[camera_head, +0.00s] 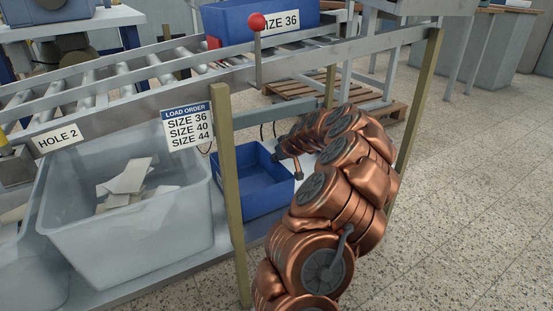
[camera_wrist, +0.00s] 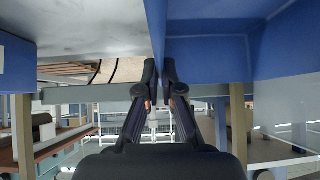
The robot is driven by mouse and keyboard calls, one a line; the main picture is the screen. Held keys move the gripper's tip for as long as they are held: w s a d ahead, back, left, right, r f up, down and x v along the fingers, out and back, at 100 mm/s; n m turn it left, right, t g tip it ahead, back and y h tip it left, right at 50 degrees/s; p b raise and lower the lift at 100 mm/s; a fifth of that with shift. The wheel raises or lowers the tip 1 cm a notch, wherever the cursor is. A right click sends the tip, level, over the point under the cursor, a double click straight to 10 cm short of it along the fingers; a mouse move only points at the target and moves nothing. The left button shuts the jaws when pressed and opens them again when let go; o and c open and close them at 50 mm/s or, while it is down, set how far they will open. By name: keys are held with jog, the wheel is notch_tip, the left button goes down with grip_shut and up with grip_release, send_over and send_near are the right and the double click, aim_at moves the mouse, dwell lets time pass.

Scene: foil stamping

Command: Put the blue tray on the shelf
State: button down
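The blue tray (camera_head: 262,198) is an open, empty-looking box at the lower level of the rack, right of the grey bin. It also shows large at the upper right of the wrist view (camera_wrist: 205,55). My gripper (camera_head: 291,166) reaches to the tray's right rim, partly hidden by my copper-coloured arm. In the wrist view my gripper's fingers (camera_wrist: 159,72) are close together, one on each side of a thin blue tray wall, and look shut on it. I cannot tell whether the tray is lifted off the surface beneath. Which surface is the named shelf is not marked.
A grey bin (camera_head: 130,250) with pale pieces stands left of the tray. A wooden post (camera_head: 228,190) stands in front between them. Roller conveyor (camera_head: 120,88) runs above, holding a blue SIZE 36 box (camera_head: 240,22). A red-knobbed lever (camera_head: 257,45) stands on its rail. Floor at right is open.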

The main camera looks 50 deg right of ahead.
jog(key=c, duration=1.3)
grip_release()
jog(key=shift+f, duration=0.1)
jog(key=shift+s+r, duration=0.15)
jog(key=shift+r, duration=0.25)
jog(key=p+v, duration=0.4)
jog(key=v, duration=0.7)
jog(key=shift+s+a+r, duration=0.1)
jog(key=shift+s+a, duration=0.05)
jog(key=shift+s, duration=0.05)
